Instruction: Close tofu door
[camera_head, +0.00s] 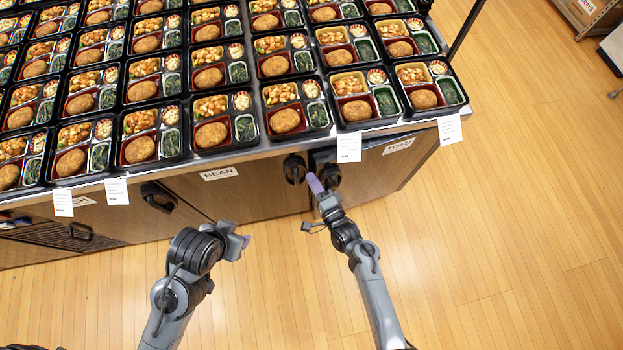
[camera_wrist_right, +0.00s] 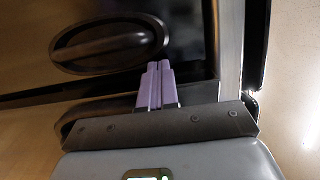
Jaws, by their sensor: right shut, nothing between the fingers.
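The tofu door (camera_head: 385,165) is the wooden cabinet front under the TOFU label (camera_head: 398,146), at the right end of the counter. Its dark handle (camera_head: 330,177) is near its left edge. I cannot tell whether the door sits flush. My right gripper (camera_head: 314,183) is shut and empty, with its purple fingers just in front of the cabinet between two handles. In the right wrist view, the purple fingertips (camera_wrist_right: 158,70) lie together beside a dark oval handle (camera_wrist_right: 110,45); contact is unclear. My left gripper (camera_head: 243,242) is lower left, apart from the cabinet; its finger gap is unclear.
The BEAN door (camera_head: 240,190) adjoins on the left, with a dark handle (camera_head: 294,169) near my right gripper. Many bento trays (camera_head: 352,127) cover the counter, and paper slips (camera_head: 349,147) hang from its edge. The wooden floor (camera_head: 500,230) at right is clear.

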